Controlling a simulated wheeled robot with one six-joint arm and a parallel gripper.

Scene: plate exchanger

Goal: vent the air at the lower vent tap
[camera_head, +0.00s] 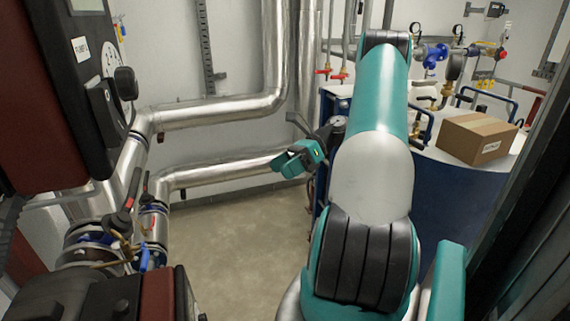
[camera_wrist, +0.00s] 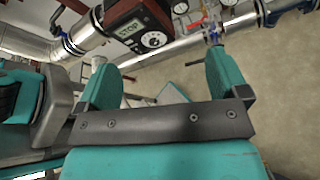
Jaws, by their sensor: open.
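My gripper (camera_head: 290,162) hangs in the middle of the head view, left of my arm, over open floor. Its two teal fingers stand wide apart in the wrist view (camera_wrist: 161,64), with nothing held between them. At the lower left of the head view, small brass fittings (camera_head: 122,246) with a blue lever (camera_head: 145,258) sit on the pipework. I cannot tell for sure which of these is the lower vent tap. My gripper is well apart from them, to their right. In the wrist view a blue-handled valve (camera_wrist: 213,36) shows beyond the right fingertip.
A dark red and black control unit (camera_head: 80,80) stands at the left. Silver insulated pipes (camera_head: 225,108) run along the back wall. The floor (camera_head: 230,240) between is clear.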

